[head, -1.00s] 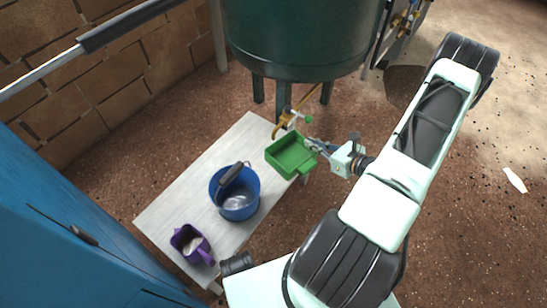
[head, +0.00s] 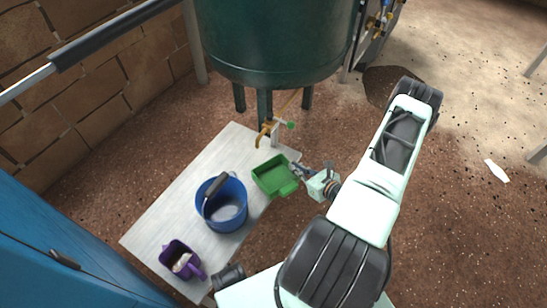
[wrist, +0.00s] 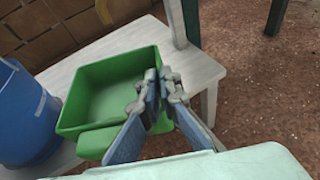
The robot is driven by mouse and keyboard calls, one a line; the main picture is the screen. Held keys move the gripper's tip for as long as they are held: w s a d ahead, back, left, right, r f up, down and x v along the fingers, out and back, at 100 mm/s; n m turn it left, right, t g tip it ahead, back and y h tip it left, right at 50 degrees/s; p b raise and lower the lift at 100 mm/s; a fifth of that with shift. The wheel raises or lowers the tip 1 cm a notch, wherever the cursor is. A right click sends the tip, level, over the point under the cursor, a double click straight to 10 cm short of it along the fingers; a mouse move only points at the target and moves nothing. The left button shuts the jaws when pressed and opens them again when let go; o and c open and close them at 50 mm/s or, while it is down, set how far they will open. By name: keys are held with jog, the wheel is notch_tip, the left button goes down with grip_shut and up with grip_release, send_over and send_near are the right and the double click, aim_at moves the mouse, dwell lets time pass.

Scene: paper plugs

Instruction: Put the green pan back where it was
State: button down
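The green pan (head: 271,179) is a rectangular tray with a stubby handle, at the right edge of the pale table beside the blue bucket. In the wrist view the empty pan (wrist: 113,92) is over the table top. My gripper (head: 298,172) is at the pan's right side. In the wrist view my gripper's fingers (wrist: 161,80) are close together on the pan's right wall, with the wall between them. I cannot tell whether the pan's underside touches the table.
The pale table (head: 160,215) also bears a blue bucket (head: 222,203) and a purple jug (head: 180,261). A brass tap (head: 266,133) under the dark green tank (head: 275,45) is just behind the pan. A blue cabinet (head: 50,240) stands at the left.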

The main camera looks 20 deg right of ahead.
aim_at(281, 156)
jog(key=w, duration=0.3)
jog(key=w+a+b, duration=0.1)
jog(key=w, duration=0.2)
jog(key=w+a+b, duration=0.1)
jog(key=w, duration=0.3)
jog(key=shift+w, duration=0.1)
jog(key=shift+w+a+f+b, duration=0.1)
jog(key=shift+w+f+b, duration=0.1)
jog(key=shift+f+b, duration=0.55)
jog(key=shift+w+a+f+b, duration=0.15)
jog(key=shift+f+b, duration=0.3)
jog(key=shift+f, duration=0.55)
jog(key=shift+d, duration=0.1)
jog(key=shift+f, duration=0.15)
jog(key=c, duration=2.2)
grip_release()
jog(key=shift+o, duration=0.2)
jog(key=shift+s+r, duration=0.1)
jog(key=shift+r, duration=0.15)
jog(key=p+v, duration=0.4)
jog(key=v, duration=0.7)
jog(key=shift+s+d+r, duration=0.1)
jog(key=shift+s+r, duration=0.05)
jog(key=shift+s, duration=0.25)
